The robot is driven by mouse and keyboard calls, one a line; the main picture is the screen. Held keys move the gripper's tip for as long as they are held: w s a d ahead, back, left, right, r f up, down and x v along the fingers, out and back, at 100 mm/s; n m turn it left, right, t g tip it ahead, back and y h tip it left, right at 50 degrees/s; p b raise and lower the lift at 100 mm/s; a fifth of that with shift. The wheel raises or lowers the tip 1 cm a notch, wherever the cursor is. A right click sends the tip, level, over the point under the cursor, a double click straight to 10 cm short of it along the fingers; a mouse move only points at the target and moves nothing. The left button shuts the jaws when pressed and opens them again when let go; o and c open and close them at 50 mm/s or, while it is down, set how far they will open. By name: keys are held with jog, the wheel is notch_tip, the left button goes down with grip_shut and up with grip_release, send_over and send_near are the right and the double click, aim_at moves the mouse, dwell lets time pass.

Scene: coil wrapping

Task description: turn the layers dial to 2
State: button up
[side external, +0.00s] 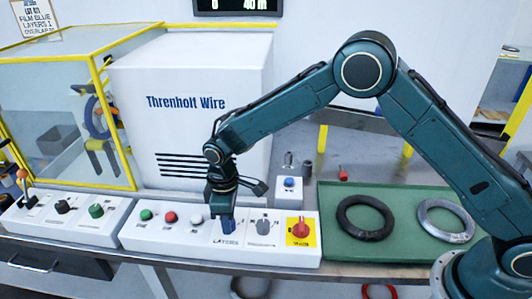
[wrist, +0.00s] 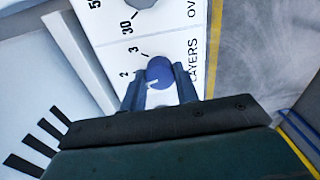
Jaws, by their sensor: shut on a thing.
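The layers dial is a blue round knob (wrist: 160,71) on a white panel marked LAYERS, with the figures 2 and 3 to its left in the wrist view. A short white mark on the knob's lower left points roughly left, on the side of the 2. I cannot tell if it lines up exactly, as a finger covers the panel there. My gripper (wrist: 159,88) is shut on the knob, one finger on each side. In the side external view the blue knob (side external: 229,227) shows just under my gripper (side external: 222,212).
On the same control box (side external: 150,243) are green, red and white buttons to the left, and a grey dial (side external: 264,226) and a red knob on a yellow plate (side external: 301,230) to the right. A green tray (side external: 345,252) holds two rings. A large white housing (side external: 200,100) stands behind.

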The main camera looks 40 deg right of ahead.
jog(key=shift+m, duration=1.1)
jog(key=o, duration=1)
notch_tip(320, 180, up, 14)
jog(key=shift+w+d+f, duration=0.1)
